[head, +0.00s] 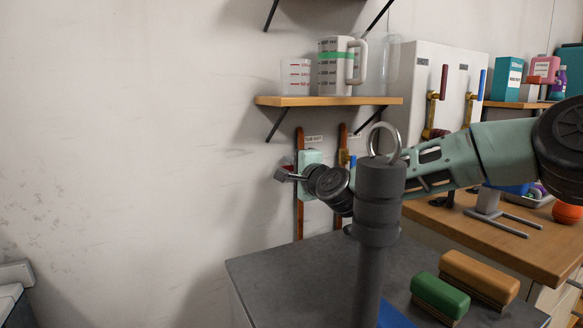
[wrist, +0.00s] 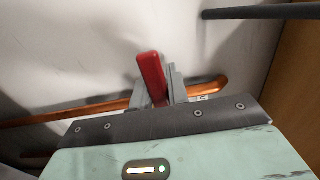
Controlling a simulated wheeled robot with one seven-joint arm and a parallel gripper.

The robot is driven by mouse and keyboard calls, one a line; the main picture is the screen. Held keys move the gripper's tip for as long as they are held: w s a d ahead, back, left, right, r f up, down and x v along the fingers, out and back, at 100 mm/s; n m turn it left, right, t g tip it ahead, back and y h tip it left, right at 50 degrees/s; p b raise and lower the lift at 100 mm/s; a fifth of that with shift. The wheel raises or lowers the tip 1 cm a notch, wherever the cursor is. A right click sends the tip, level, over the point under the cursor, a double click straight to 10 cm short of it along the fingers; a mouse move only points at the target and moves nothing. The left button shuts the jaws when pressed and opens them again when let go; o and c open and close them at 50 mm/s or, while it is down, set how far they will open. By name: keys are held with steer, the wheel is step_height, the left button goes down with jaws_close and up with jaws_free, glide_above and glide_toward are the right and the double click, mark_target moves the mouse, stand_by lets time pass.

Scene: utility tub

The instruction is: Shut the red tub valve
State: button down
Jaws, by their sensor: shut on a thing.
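The red tub valve lever (wrist: 152,78) stands between the fingers of my gripper (wrist: 158,88) in the wrist view. The fingers are shut on it. The lever appears to lie across the copper pipe (wrist: 75,112), which runs sideways in that view. In the head view my gripper (head: 284,175) is at the left copper pipe (head: 299,222) on the wall, below a small label. There the lever is mostly hidden by the gripper, and the valve body cannot be made out.
A wooden shelf (head: 330,101) with a measuring cup (head: 295,77) and a white jug (head: 336,66) is above my gripper. A second copper pipe (head: 342,146) is to the right. A grey worktop (head: 290,270) with green and tan brushes lies below. A dark bar crosses the wrist view's upper right.

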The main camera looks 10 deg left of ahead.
steer(key=c, duration=1.4)
jaws_free()
steer(key=shift+d, duration=0.1)
steer(key=shift+o, duration=0.2)
steer(key=v, duration=1.7)
steer(key=shift+s+d, duration=0.15)
